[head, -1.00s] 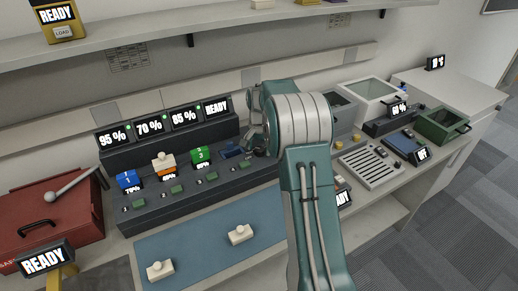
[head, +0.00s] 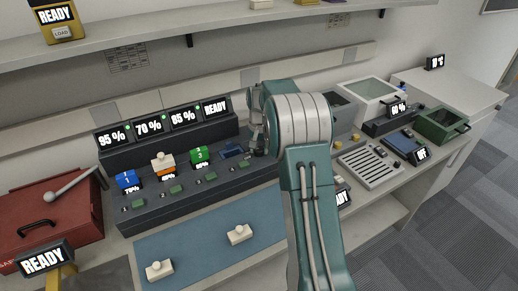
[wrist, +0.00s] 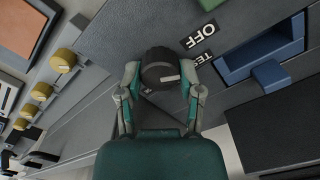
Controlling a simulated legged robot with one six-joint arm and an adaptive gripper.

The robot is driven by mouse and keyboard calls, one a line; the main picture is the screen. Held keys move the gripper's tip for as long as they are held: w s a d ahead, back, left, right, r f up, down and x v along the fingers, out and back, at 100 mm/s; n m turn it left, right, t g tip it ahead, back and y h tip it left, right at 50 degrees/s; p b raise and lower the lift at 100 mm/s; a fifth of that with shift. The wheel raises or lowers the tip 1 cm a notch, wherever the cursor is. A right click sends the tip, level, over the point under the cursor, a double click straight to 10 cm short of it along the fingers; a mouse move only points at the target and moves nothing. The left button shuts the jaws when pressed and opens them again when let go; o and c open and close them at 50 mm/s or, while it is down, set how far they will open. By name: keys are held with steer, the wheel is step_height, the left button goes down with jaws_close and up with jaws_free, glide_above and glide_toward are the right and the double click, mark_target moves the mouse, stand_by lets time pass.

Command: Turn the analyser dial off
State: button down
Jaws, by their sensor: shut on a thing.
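The black analyser dial (wrist: 159,66) sits between my two fingers in the wrist view, and my gripper (wrist: 160,76) is shut on it. A pale pointer mark shows on the dial's face, towards its lower right. A white OFF label (wrist: 199,36) lies up and right of the dial. Another label, partly hidden by my right finger, lies just below OFF. In the head view my gripper (head: 258,142) is partly hidden at the right end of the dark console, and my arm covers the dial.
A blue tray (wrist: 262,50) stands right of the dial in the wrist view, and several yellow knobs (wrist: 64,60) stand to the left. In the head view, numbered packs (head: 199,156) sit in the console (head: 140,211). A blue mat (head: 195,262) lies in front.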

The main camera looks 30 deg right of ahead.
mark_target(259, 148)
steer(key=n, duration=0.5)
steer(key=shift+f+n, duration=0.1)
steer(key=shift+n, duration=0.2)
stand_by(0.4)
steer(key=shift+c, duration=1.3)
jaws_free()
steer(key=shift+w, duration=0.1)
step_height(259, 148, up, 12)
